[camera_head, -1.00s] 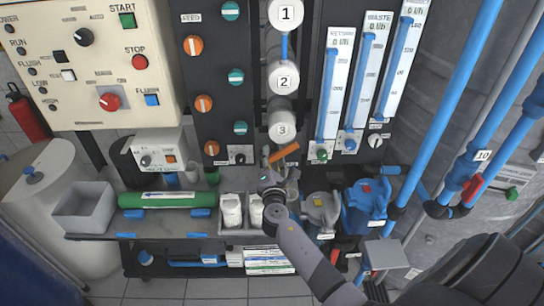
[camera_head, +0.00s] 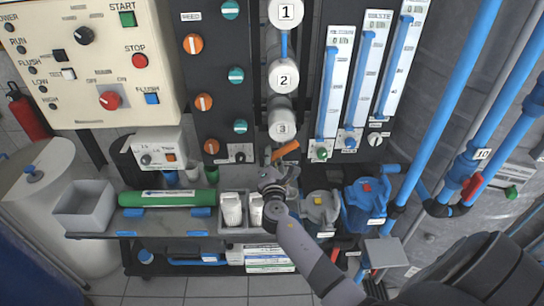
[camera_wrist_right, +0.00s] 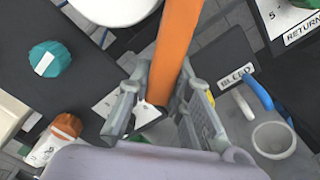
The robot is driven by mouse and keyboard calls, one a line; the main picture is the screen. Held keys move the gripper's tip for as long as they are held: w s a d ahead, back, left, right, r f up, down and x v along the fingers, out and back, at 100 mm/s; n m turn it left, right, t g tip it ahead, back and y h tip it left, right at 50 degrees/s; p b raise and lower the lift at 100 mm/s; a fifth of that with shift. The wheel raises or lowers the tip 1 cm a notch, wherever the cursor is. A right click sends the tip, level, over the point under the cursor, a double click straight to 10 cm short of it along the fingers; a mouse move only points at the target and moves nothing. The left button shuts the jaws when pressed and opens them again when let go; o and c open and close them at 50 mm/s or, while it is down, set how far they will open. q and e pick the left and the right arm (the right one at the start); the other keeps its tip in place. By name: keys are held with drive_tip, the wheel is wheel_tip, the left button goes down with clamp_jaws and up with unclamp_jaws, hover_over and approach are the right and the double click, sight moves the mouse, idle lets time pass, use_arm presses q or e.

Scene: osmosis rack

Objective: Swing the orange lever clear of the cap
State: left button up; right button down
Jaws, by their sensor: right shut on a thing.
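The orange lever (camera_head: 287,149) shows just below the white housing marked 3 (camera_head: 282,128) in the head view, slanting up to the right. In the right wrist view the lever (camera_wrist_right: 178,45) runs from the top edge down between the fingers. My right gripper (camera_head: 277,168) is at the lever's lower left end; in the right wrist view its grey fingers (camera_wrist_right: 160,98) are on either side of the lever, shut on it. A white round end (camera_wrist_right: 115,8) sits left of the lever there. I cannot tell which part is the cap. My left gripper is not in view.
Flow meters (camera_head: 333,90) stand right of the housings. Blue and grey pumps (camera_head: 366,200) are right of my right arm. White bottles (camera_head: 232,209) and a green cylinder (camera_head: 168,198) are to its left. A dark panel (camera_head: 207,120) with orange and teal knobs stands behind.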

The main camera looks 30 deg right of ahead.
idle(0.3)
drive_tip(key=shift+a+m+b, duration=0.1)
drive_tip(key=shift+m+b, duration=0.5)
drive_tip(key=shift+m, duration=0.1)
drive_tip(key=m+b, duration=0.1)
drive_tip(key=r+m+b, duration=0.1)
drive_tip(key=m, duration=0.1)
drive_tip(key=shift+w+a, duration=0.15)
drive_tip(key=shift+a, duration=0.05)
drive_tip(key=shift+r+m+b, duration=0.35)
drive_tip(key=shift+m+b, duration=0.35)
drive_tip(key=shift+m, duration=0.5)
drive_tip(key=shift+r+m+b, duration=0.25)
drive_tip(key=shift+m, duration=0.4)
drive_tip(key=shift+r+m+b, duration=0.25)
drive_tip(key=shift+m, duration=0.4)
drive_tip(key=c, duration=1.4)
unclamp_jaws()
drive_tip(key=shift+r, duration=0.15)
drive_tip(key=shift+c, duration=0.2)
